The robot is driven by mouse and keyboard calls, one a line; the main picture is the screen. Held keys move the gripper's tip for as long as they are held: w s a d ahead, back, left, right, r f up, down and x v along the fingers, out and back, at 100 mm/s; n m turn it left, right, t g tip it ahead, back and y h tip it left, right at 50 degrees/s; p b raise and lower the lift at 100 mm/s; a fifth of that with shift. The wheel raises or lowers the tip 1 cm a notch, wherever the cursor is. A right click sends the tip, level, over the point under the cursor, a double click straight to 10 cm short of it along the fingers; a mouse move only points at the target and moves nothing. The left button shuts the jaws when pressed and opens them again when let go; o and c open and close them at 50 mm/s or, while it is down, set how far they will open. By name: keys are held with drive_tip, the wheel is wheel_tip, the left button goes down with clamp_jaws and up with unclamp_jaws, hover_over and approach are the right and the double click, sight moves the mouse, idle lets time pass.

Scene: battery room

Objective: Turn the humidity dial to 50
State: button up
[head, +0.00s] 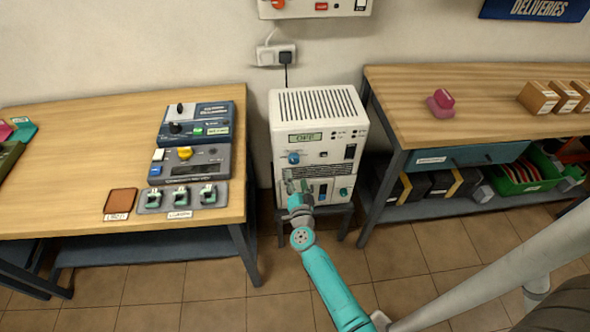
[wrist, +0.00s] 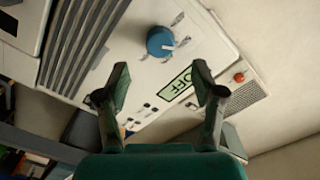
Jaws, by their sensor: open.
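A white cabinet (head: 312,105) with a vented top stands between the two tables. A blue dial (head: 294,158) sits on its front below a small display (head: 305,137). A teal dial (head: 344,192) sits lower right. No readable label shows which is the humidity dial. In the wrist view a blue dial (wrist: 160,41) with a pale pointer and marks around it shows beyond the fingertips, near a green display reading OFF (wrist: 180,83). My gripper (head: 298,188) is before the cabinet's lower front, below the blue dial; its open, empty fingers show in the wrist view (wrist: 161,70).
A left table (head: 70,130) holds control boxes (head: 195,125) and a tray of small green items (head: 181,197). A right table (head: 450,85) has a pink object (head: 441,103) and a lower shelf with bins. A socket (head: 276,54) is on the wall. Tiled floor (head: 180,282) lies in front.

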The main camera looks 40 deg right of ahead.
drive_tip(key=shift+v, duration=2.3)
drive_tip(key=s+a+r+n+t+y, duration=0.1)
drive_tip(key=s+a+n+y, duration=0.2)
drive_tip(key=s, duration=0.5)
drive_tip(key=s+a+r+n+y, duration=0.1)
drive_tip(key=s+a+n, duration=0.2)
drive_tip(key=s+a, duration=0.35)
drive_tip(key=s+a+r+n+t+y, duration=0.1)
drive_tip(key=s+a+r+n, duration=0.2)
drive_tip(key=s, duration=0.6)
drive_tip(key=s+a+r+n+g+y, duration=0.1)
drive_tip(key=s+a+r+n+y, duration=0.1)
drive_tip(key=s+r, duration=0.3)
drive_tip(key=s+a+r+n+g+y, duration=0.1)
drive_tip(key=s+a+r+n+y, duration=0.2)
drive_tip(key=s, duration=0.8)
wheel_tip(320, 180, up, 3)
drive_tip(key=shift+a+r+n, duration=0.1)
drive_tip(key=shift+a+n, duration=0.95)
drive_tip(key=shift+n, duration=0.05)
drive_tip(key=shift+s, duration=0.15)
